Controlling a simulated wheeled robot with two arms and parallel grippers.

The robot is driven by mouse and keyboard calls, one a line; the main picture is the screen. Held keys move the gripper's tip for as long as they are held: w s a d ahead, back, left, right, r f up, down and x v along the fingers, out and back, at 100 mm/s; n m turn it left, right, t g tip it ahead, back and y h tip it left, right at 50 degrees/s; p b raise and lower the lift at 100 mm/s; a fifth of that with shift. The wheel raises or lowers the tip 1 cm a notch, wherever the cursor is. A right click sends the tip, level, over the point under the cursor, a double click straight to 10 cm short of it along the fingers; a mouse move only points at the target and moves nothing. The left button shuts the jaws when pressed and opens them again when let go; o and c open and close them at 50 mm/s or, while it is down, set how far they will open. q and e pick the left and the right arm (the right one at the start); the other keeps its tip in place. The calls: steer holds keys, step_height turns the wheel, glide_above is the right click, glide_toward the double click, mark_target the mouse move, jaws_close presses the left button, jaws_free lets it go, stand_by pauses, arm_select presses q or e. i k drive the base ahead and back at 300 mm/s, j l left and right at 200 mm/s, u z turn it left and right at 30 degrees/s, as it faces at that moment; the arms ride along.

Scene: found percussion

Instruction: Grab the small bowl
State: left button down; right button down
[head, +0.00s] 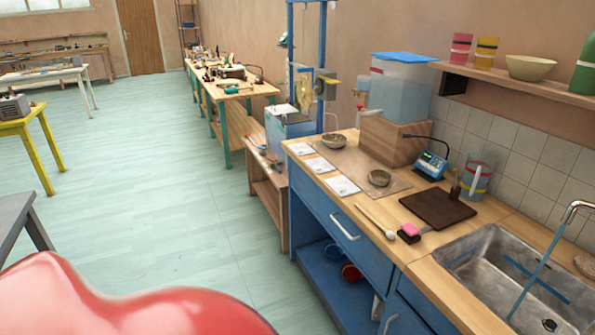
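Two small metal-looking bowls stand upright on the wooden counter along the right wall. The nearer bowl (379,179) sits on a thin brownish sheet, close to the white papers, and looks a little smaller. The farther bowl (334,142) stands near the counter's far end. A larger cream bowl (531,68) stands on the wall shelf. I cannot tell for certain which one the task means, though the nearer counter bowl looks smallest. Neither of my grippers is in view.
A mallet (376,222), a dark board (437,209), a blue device (431,166) and a clear jug (476,181) lie or stand nearer on the counter. The metal sink (500,265) is at the right. Open floor (150,190) lies left of the blue cabinet (325,230).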

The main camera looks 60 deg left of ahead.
mark_target(378, 177)
steer(key=u, duration=1.2)
steer(key=i+j, duration=0.4)
steer(key=j, duration=0.1)
